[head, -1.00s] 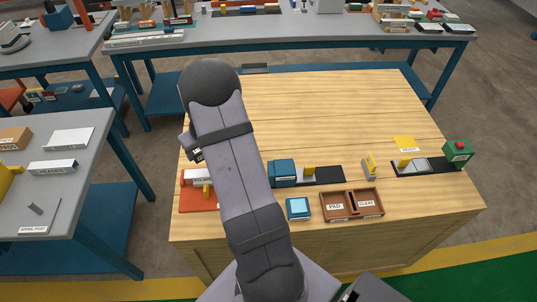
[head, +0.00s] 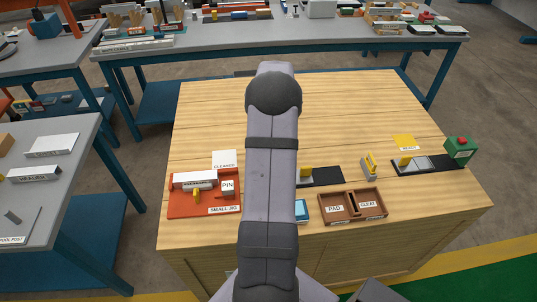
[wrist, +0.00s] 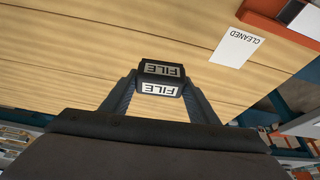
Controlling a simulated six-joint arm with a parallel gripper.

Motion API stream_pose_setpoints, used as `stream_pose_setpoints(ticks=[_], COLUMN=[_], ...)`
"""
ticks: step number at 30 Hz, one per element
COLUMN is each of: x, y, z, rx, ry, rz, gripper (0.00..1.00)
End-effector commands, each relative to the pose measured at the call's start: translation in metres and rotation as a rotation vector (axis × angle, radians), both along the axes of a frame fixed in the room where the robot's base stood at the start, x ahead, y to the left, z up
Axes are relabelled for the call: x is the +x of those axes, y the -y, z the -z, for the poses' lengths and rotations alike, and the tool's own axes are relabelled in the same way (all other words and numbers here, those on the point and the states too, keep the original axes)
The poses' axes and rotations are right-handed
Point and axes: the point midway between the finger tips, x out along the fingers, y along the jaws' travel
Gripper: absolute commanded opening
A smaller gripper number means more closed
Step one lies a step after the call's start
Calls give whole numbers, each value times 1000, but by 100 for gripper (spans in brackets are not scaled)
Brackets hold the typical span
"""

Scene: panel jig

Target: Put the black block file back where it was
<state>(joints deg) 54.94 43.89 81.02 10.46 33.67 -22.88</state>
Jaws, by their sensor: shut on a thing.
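The black block file (wrist: 162,77) shows in the wrist view, with white FILE labels on two of its faces. My gripper (wrist: 160,88) is shut on it, one finger on each side, with wood tabletop behind it. In the head view my arm hides the gripper and the file. I cannot tell how high the file is above the table.
A white CLEANED card (head: 224,159) lies behind the orange SMALL JIG base (head: 175,208), which carries a PIN block (head: 228,186). Right of my arm are a black strip (head: 325,177), a brown PAD and CLEAT tray (head: 352,218) and a green box with a red button (head: 459,147). The back tabletop (head: 350,110) is clear.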

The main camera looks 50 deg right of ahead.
Motion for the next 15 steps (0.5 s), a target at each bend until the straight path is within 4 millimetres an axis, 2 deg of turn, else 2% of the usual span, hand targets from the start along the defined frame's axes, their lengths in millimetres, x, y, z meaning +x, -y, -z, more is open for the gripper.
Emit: stream_pose_setpoints(ticks=[15], x=[-4], y=[-7], z=[7], rx=[0], ry=[1], rz=[93], gripper=[34])
